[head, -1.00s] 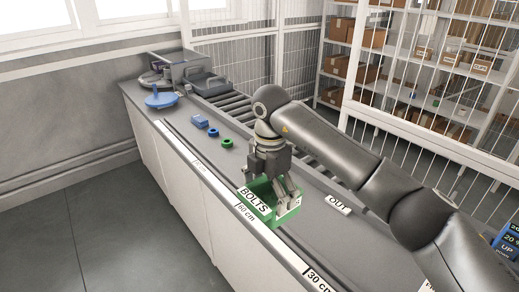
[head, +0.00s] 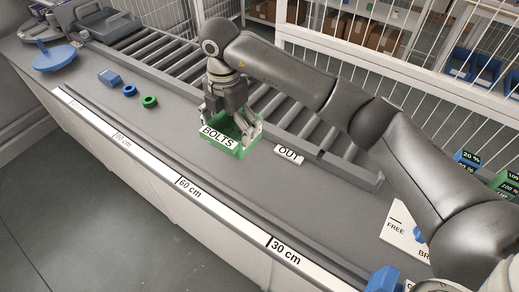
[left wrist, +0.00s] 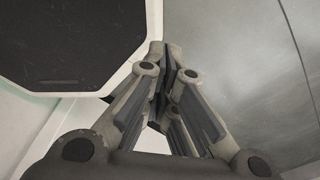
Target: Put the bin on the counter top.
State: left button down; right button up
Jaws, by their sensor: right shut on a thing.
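The green bin (head: 238,153) with a white BOLTS label shows in the head view over the middle of the grey counter top (head: 330,215). It looks level, but I cannot tell for sure whether its base touches the surface. My right gripper (head: 241,124) comes down on it from above and is shut on the bin, its fingers at the bin's walls and partly hiding the inside. My left gripper (left wrist: 168,68) shows only in the left wrist view, its fingers drawn together with nothing seen between them.
A roller conveyor (head: 185,62) runs behind the bin. An OUT sign (head: 289,155) lies right of it. A green ring (head: 150,101), a blue ring (head: 129,90) and a blue block (head: 109,77) lie to the left. A marked strip (head: 230,216) runs along the front edge.

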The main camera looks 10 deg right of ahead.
aim_at(254, 145)
jog(key=d+f, duration=0.1)
jog(key=s+d+f+p, duration=0.1)
jog(key=d, duration=0.1)
jog(key=s+d+f+p, duration=0.1)
jog(key=d, duration=0.1)
jog(key=shift+d+f, duration=0.1)
jog(key=shift+f, duration=0.25)
jog(key=f+p, duration=0.1)
jog(key=d+f, duration=0.1)
jog(key=f, duration=0.1)
jog(key=s+d+f+p, duration=0.1)
jog(key=f, duration=0.1)
jog(key=shift+f+p, duration=0.15)
jog(key=shift+p, duration=0.2)
jog(key=shift+w+f, duration=0.1)
jog(key=shift+f, duration=0.6)
jog(key=o, duration=0.8)
pick_arm(q)
jog(key=shift+t, duration=0.3)
jog(key=w+r, duration=0.1)
jog(key=r, duration=0.2)
jog(key=w+r, duration=0.1)
jog(key=r, duration=0.1)
jog(key=shift+w+d+r, duration=0.15)
jog(key=shift+w+d, duration=0.1)
jog(key=shift+w, duration=0.1)
jog(key=shift+r, duration=0.1)
